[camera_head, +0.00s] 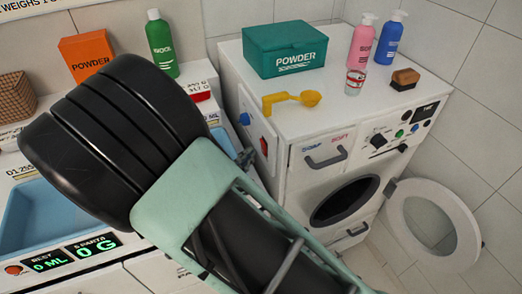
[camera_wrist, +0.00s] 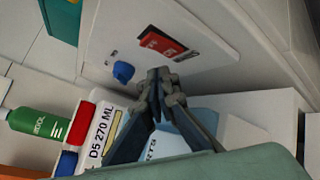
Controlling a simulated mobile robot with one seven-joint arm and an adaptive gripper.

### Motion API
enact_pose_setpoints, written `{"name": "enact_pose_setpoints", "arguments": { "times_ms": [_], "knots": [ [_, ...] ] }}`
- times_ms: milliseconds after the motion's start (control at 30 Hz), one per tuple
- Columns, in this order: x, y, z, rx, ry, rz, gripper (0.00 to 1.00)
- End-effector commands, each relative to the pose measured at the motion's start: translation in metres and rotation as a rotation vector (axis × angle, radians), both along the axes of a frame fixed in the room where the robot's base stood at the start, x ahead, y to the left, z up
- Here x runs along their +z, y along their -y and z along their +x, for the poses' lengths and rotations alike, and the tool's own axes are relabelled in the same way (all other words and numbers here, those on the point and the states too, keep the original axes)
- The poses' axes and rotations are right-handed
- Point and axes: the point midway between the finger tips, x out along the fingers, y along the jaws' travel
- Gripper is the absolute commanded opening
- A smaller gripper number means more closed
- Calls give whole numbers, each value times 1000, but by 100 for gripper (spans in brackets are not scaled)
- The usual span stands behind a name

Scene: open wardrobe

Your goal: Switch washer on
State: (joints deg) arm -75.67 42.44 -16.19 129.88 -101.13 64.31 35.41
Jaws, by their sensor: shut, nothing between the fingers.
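The white washer (camera_head: 240,85) stands at the right in the head view, its round front door (camera_head: 432,222) swung open. Its left side carries a blue knob (camera_head: 245,118) and a red switch (camera_head: 264,146) on a panel. In the wrist view the side panel holds the blue knob (camera_wrist: 123,71) and the red-and-black switch plate (camera_wrist: 165,44). My gripper (camera_wrist: 160,74) is shut and empty, its tips just right of the knob and below the plate; contact cannot be told. In the head view my arm hides most of the gripper, with its tips (camera_head: 245,157) peeking out below the switch.
On the washer top are a green powder box (camera_head: 284,48), a yellow scoop (camera_head: 291,101), a pink bottle (camera_head: 362,42), a blue bottle (camera_head: 388,38) and a brush (camera_head: 405,79). A green bottle (camera_head: 161,43) and orange box (camera_head: 86,55) stand on the counter at left.

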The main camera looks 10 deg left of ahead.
Motion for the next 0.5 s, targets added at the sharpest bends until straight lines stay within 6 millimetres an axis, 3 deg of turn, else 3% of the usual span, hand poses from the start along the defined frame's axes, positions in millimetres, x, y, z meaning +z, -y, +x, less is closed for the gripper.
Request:
{"name": "enact_pose_setpoints", "arguments": {
  "times_ms": [267, 500],
  "knots": [
    [0, -1, -1, 0, 0, 0, 0],
    [3, -19, -11, 1, 2, 2, 0]
  ]
}}
